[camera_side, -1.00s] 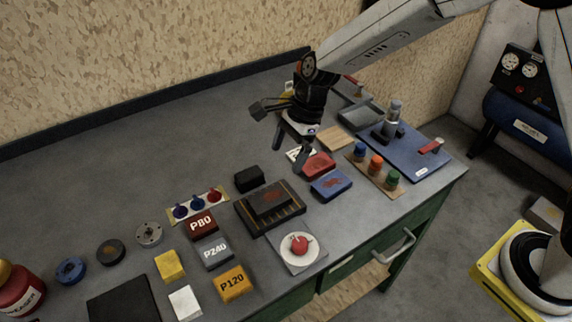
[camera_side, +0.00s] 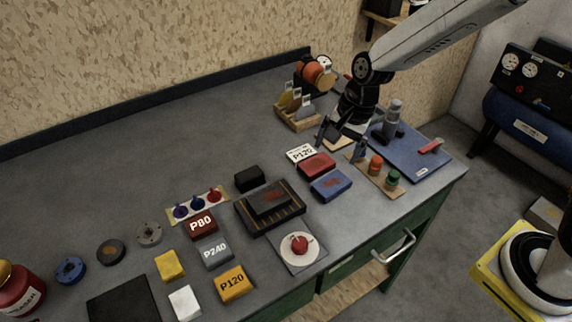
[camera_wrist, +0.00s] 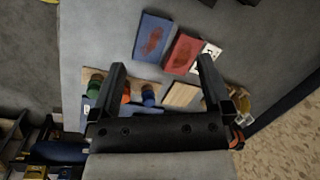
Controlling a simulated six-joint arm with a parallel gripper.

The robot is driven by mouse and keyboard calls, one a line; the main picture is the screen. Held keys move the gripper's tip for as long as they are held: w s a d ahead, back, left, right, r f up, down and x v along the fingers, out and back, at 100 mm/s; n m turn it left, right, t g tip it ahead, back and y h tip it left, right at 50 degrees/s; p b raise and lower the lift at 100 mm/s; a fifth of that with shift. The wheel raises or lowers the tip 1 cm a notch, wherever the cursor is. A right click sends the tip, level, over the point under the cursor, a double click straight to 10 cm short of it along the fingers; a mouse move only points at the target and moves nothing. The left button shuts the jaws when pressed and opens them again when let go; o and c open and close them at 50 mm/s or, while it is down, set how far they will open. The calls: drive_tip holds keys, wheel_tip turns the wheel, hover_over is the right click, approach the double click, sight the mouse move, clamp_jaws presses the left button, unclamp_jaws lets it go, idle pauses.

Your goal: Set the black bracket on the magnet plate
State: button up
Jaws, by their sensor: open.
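A flat black piece with a rusty mark, which looks like the black bracket (camera_side: 268,198), lies on a dark plate with striped edges, likely the magnet plate (camera_side: 289,216), in the middle of the bench in the side view. It rests flat, inside the plate's edges. My gripper (camera_side: 343,142) is open and empty, well right of and behind the plate, above the bench near the wooden block and the colored bottles. In the wrist view my gripper (camera_wrist: 161,66) has its fingers wide apart with nothing held. The bracket and plate are not recognizable in the wrist view.
Red (camera_side: 317,165) and blue (camera_side: 331,185) rust-marked pieces lie between gripper and plate. A black block (camera_side: 249,179) stands behind the plate; a dish with a red knob (camera_side: 300,246) is in front. Bottles (camera_side: 376,165) stand at right. The bench's back left is clear.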

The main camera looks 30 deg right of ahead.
drive_tip(key=s+d+n+t+h, duration=0.1)
drive_tip(key=s+d+n+h, duration=0.1)
drive_tip(key=s+d+n, duration=0.8)
drive_tip(key=shift+s+n+h, duration=0.3)
drive_tip(key=shift+s+n, duration=0.45)
drive_tip(key=shift+n, duration=0.05)
drive_tip(key=shift+d, duration=0.1)
